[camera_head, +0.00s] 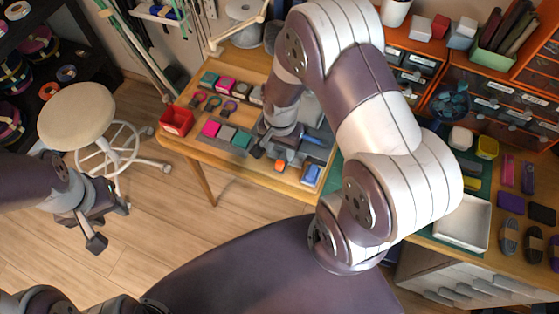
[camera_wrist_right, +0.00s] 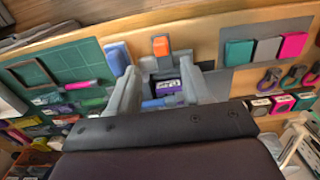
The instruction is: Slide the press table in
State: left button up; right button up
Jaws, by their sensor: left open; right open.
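A grey press-like fixture (camera_head: 314,150) stands at the right end of the wooden table in the head view; I cannot tell its sliding table apart from its body. An orange block (camera_head: 280,165) and a blue block (camera_head: 312,174) sit at its front edge. My right gripper (camera_head: 281,146) is open over the fixture, partly hidden by my arm. In the right wrist view its fingers (camera_wrist_right: 160,78) stand apart, with grey fixture parts and a purple labelled piece (camera_wrist_right: 168,87) between them; contact is unclear. The orange block (camera_wrist_right: 161,45) lies beyond. My left gripper (camera_head: 107,226) is open and empty over the floor.
A red bin (camera_head: 176,120) sits at the wooden table's (camera_head: 217,162) left corner, beside rows of coloured pieces. A round stool (camera_head: 76,115) stands left of it. A white tray (camera_head: 462,222) lies on the right bench. A green mat (camera_wrist_right: 45,70) shows in the wrist view.

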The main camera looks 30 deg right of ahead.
aim_at(280, 162)
notch_tip(280, 162, down, 8)
jog(key=shift+r, duration=0.1)
jog(key=shift+w+a+f, duration=0.1)
jog(key=shift+f, duration=0.1)
grip_shut()
